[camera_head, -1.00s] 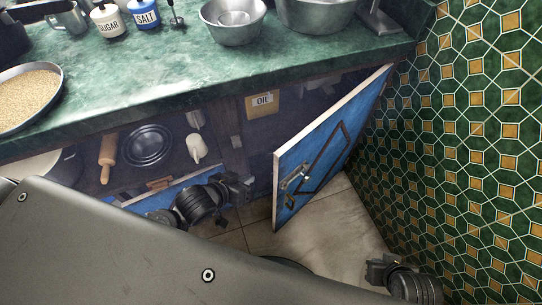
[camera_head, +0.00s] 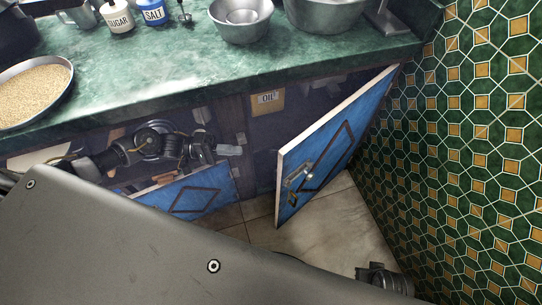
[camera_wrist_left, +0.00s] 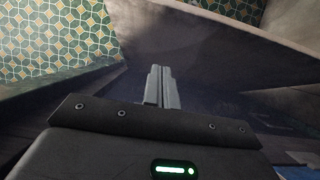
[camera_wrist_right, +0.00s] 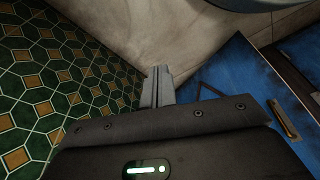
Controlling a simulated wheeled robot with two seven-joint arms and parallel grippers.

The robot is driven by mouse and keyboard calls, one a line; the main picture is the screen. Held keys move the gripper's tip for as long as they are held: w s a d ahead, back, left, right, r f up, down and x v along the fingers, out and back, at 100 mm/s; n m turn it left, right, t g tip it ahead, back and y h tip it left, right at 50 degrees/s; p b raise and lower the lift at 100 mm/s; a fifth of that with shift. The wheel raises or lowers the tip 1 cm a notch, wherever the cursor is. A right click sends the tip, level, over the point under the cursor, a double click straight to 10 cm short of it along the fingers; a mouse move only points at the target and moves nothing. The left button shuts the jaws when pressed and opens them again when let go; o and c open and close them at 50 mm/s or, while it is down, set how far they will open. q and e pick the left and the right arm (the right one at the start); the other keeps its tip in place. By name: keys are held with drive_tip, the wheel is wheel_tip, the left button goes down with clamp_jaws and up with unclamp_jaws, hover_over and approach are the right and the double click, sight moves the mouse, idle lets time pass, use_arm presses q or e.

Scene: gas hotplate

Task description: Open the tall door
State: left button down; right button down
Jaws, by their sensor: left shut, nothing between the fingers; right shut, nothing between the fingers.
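The tall blue door (camera_head: 340,135) with a pale edge, diamond trim and metal handle (camera_head: 298,177) stands swung outward at the right of the cabinet in the head view. My left gripper (camera_head: 229,150) is shut and empty in front of the cabinet's open interior, left of the door and apart from its handle. Its closed fingers also show in the left wrist view (camera_wrist_left: 162,86). My right gripper (camera_head: 364,273) is low at the bottom right, over the floor and apart from the door. The right wrist view shows its fingers shut and empty (camera_wrist_right: 158,86).
A lower blue panel (camera_head: 215,190) lies left of the tall door, beneath my left gripper. An oil box (camera_head: 267,99) stands inside the cabinet. The green counter (camera_head: 150,75) overhangs above, and a tiled wall (camera_head: 460,150) bounds the right. Beige floor (camera_head: 330,225) is clear between.

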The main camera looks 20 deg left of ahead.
use_arm(q)
drive_tip(key=d, duration=1.3)
drive_tip(key=shift+w, duration=0.3)
use_arm(e)
drive_tip(key=shift+s+f, duration=0.2)
drive_tip(key=shift+f, duration=0.45)
use_arm(q)
drive_tip(key=shift+d+p, duration=0.1)
drive_tip(key=shift+p, duration=0.2)
